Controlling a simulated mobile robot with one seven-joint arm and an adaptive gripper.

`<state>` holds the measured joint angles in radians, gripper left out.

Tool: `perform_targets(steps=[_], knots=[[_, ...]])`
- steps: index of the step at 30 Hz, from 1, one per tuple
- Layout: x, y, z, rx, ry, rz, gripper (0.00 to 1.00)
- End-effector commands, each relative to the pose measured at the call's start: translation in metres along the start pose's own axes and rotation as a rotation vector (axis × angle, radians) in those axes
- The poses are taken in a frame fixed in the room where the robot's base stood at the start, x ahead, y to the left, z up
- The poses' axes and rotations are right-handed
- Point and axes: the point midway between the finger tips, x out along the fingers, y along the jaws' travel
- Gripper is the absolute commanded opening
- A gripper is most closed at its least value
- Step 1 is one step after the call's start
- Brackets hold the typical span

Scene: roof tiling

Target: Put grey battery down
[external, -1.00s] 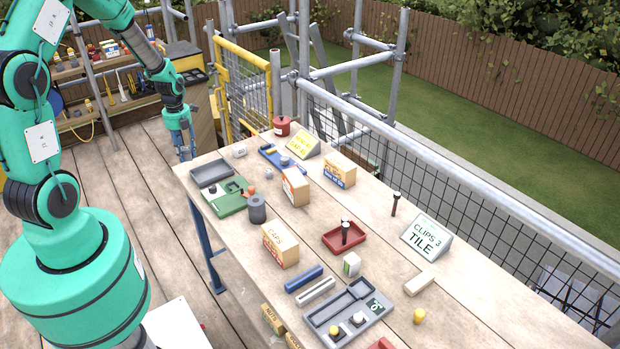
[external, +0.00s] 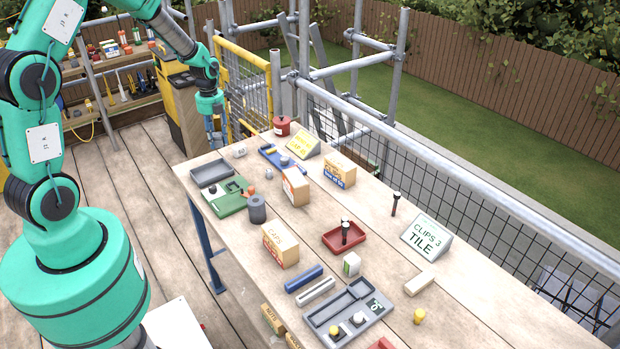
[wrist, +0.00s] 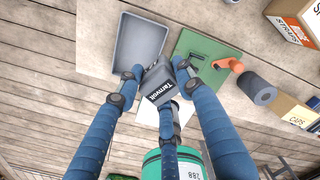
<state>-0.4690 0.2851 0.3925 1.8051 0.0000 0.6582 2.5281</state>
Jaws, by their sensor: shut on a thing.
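My gripper (wrist: 157,76) is shut on the grey battery (wrist: 159,88), a dark grey block with white lettering, held between blue fingers in the wrist view. In the wrist view the battery appears between an empty grey tray (wrist: 142,43) and a green tray (wrist: 195,45). The grey tray (external: 210,172) and green tray (external: 230,203) also show at the table's left end in the external view.
A grey roll (external: 257,209), a caps box (external: 280,243) and a straps box (external: 295,187) stand near the trays. Scaffold rails (external: 430,160) run behind the table.

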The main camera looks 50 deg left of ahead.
Motion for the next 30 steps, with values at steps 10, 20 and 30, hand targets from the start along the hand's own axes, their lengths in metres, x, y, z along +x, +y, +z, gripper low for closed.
perform_targets(steps=[10, 20, 30], knots=[[-0.003, -0.122, -0.030, 0.058, 0.000, 0.000, 0.00], [-0.005, -0.231, -0.083, 0.106, 0.001, 0.000, 0.00], [-0.004, -0.336, -0.162, 0.157, 0.000, -0.001, 0.00]])
